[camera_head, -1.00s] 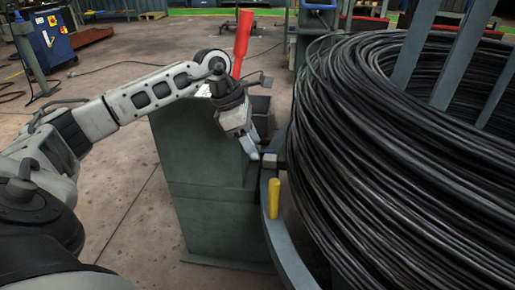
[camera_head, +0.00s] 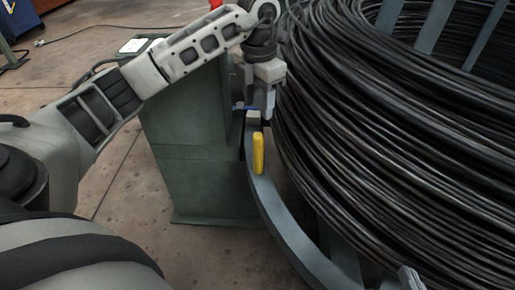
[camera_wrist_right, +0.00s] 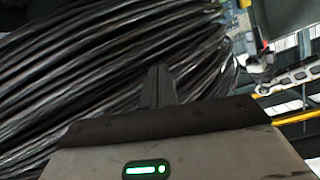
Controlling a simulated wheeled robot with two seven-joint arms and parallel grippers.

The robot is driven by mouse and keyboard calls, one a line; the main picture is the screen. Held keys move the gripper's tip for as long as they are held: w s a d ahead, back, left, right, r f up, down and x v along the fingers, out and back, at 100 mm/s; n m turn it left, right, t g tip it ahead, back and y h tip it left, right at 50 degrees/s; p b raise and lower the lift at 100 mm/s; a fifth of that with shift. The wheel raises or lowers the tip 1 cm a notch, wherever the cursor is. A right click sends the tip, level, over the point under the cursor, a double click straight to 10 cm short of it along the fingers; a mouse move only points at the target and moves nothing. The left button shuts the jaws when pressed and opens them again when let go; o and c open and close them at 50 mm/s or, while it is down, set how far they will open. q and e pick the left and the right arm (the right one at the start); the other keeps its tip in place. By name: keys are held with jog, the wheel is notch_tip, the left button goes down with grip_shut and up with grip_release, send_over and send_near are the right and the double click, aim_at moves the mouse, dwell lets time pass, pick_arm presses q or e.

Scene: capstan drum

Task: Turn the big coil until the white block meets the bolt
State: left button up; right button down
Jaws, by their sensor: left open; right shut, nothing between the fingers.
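The big coil (camera_head: 390,140) of black wire fills the right of the head view, inside a grey-blue rim (camera_head: 290,235). A small pale block (camera_head: 253,118), seemingly the white block, sits at the rim's far left. A yellow peg (camera_head: 258,152) stands on the rim just in front of it. My left gripper (camera_head: 258,108) is open, pointing down right at the pale block; contact is unclear. A grey tip at the lower right edge seems to be my right gripper (camera_head: 411,278). In the right wrist view it is shut and empty (camera_wrist_right: 160,72), close against the coil. I cannot identify the bolt.
A green cabinet (camera_head: 195,165) stands left of the rim, close to my left gripper. Grey upright bars (camera_head: 435,25) rise inside the coil. Concrete floor (camera_head: 100,150) is open at the left. A yellow rail (camera_wrist_right: 290,118) shows in the right wrist view.

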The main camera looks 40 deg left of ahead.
aim_at(258, 149)
pick_arm(q)
notch_tip(258, 149, down, 14)
jog(key=b, duration=0.4)
jog(key=shift+r, duration=0.2)
jog(key=shift+f+b, duration=0.35)
jog(key=shift+f, duration=0.35)
pick_arm(e)
jog(key=shift+w+a+r+m+t+y, duration=0.2)
jog(key=shift+a+r+m+t+y, duration=0.5)
jog(key=shift+r+m+y, duration=0.25)
